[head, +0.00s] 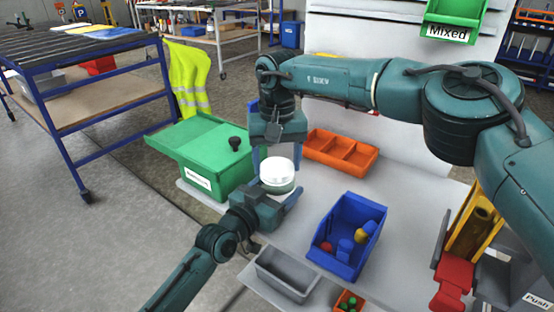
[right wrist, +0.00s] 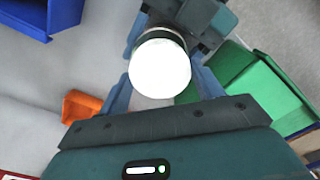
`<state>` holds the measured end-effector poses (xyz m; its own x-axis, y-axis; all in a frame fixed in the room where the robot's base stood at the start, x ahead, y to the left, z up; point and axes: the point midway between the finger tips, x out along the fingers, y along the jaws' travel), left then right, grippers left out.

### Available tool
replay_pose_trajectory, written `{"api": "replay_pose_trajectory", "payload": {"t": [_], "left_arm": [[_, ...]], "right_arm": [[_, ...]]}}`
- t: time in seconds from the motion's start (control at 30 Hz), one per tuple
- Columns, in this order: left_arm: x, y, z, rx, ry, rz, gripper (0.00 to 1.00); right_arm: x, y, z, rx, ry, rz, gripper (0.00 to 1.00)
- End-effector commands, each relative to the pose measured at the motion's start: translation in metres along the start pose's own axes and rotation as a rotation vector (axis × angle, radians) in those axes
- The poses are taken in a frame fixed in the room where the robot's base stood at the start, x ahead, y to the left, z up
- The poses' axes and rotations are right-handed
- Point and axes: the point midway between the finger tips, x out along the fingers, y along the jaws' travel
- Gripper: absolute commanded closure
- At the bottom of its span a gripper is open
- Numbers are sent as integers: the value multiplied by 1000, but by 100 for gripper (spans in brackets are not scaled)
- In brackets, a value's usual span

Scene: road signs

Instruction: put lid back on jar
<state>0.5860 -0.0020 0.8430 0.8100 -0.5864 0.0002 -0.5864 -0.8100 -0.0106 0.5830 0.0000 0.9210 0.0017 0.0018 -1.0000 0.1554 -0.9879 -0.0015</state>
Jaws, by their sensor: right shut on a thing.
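The jar (head: 278,186) is a pale round vessel with a greenish side, upright above the table's left part. My left gripper (head: 280,197) comes from below left and is closed around the jar. The white round lid (head: 277,168) is directly over the jar's mouth, and I cannot tell if a thin gap is left. My right gripper (head: 277,160) points down and is shut on the lid. In the right wrist view the lid (right wrist: 160,68) shows bright white between the blue fingers and hides most of the jar. My left gripper (right wrist: 205,20) shows behind it.
A green box (head: 205,150) with a black knob stands close left. An orange divided tray (head: 341,153) is behind right. A blue bin (head: 347,235) of small items, a grey tray (head: 287,275) and a small orange box (head: 349,302) are in front. Table between is clear.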

Motion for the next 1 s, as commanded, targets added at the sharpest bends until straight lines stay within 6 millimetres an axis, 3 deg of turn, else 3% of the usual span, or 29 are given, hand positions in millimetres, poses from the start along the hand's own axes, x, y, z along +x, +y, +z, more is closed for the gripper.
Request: {"api": "replay_pose_trajectory", "payload": {"t": [0.23, 0.37, 1.0], "left_arm": [[0, 0, 1, 0, -1, 0, 91], [0, 0, 1, 0, -1, 0, 91], [0, 0, 1, 0, -2, 0, 91]], "right_arm": [[0, 0, 0, 22, 0, 0, 62], [0, 0, 0, 177, -1, -2, 62], [1, 0, 0, 1578, -1, 0, 62]]}}
